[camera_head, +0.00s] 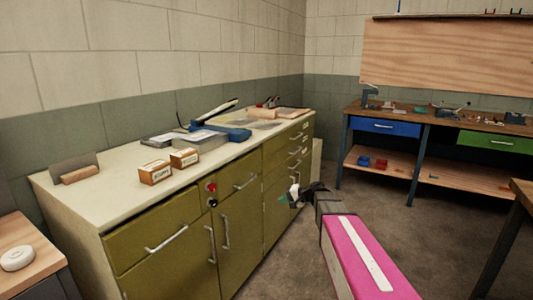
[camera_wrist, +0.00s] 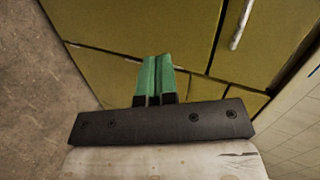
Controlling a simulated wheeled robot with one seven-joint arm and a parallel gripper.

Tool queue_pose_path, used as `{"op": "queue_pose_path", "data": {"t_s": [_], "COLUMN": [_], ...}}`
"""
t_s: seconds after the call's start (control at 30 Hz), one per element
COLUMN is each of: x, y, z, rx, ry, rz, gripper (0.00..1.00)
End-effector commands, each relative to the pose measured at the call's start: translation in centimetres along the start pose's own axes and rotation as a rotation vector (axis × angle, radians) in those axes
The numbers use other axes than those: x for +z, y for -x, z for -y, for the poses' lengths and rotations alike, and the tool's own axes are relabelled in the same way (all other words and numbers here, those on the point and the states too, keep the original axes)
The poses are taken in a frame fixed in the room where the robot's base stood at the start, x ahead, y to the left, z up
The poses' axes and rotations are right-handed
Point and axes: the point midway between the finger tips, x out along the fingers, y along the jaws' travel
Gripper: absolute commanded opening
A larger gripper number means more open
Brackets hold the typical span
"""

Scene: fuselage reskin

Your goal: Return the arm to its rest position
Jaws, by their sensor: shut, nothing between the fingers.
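My gripper (camera_head: 293,196) is in front of the right end of the olive cabinet (camera_head: 240,212), below the level of its top. In the head view my pink arm link reaches in from the bottom right. In the wrist view my gripper (camera_wrist: 155,72) has two green fingers side by side, closed together with nothing between them. The cabinet's olive doors (camera_wrist: 140,25) fill much of the wrist view beyond the fingers. I cannot tell the exact gap between the fingertips and the cabinet front.
On the cabinet top lie two small labelled boxes (camera_head: 155,172), a blue tool (camera_head: 222,131) and a wooden block (camera_head: 79,175). A workbench (camera_head: 425,119) with blue and green drawers stands at the back right. Table edges show at the bottom left and far right. Bare floor (camera_head: 375,210) lies between.

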Motion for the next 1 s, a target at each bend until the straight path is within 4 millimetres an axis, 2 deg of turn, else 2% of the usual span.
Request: {"op": "queue_pose_path", "data": {"t_s": [0.03, 0.2, 0.4, 0.5, 0.7, 1.0], "x": [3.0, 9.8, 16.7, 19.2, 21.6, 21.8], "y": [0.5, 2.5, 6.9, 9.3, 12.6, 13.2], "z": [-1.5, -7.0, -12.6, -14.5, -16.5, -16.9], "rx": [0.080, 0.373, 0.719, 0.868, 1.054, 1.094], "ry": [0.019, 0.090, 0.180, 0.220, 0.275, 0.287], "rz": [0.025, 0.107, 0.194, 0.227, 0.261, 0.268], "gripper": [0.00, 0.00, 0.00, 0.00, 0.00, 0.00]}}
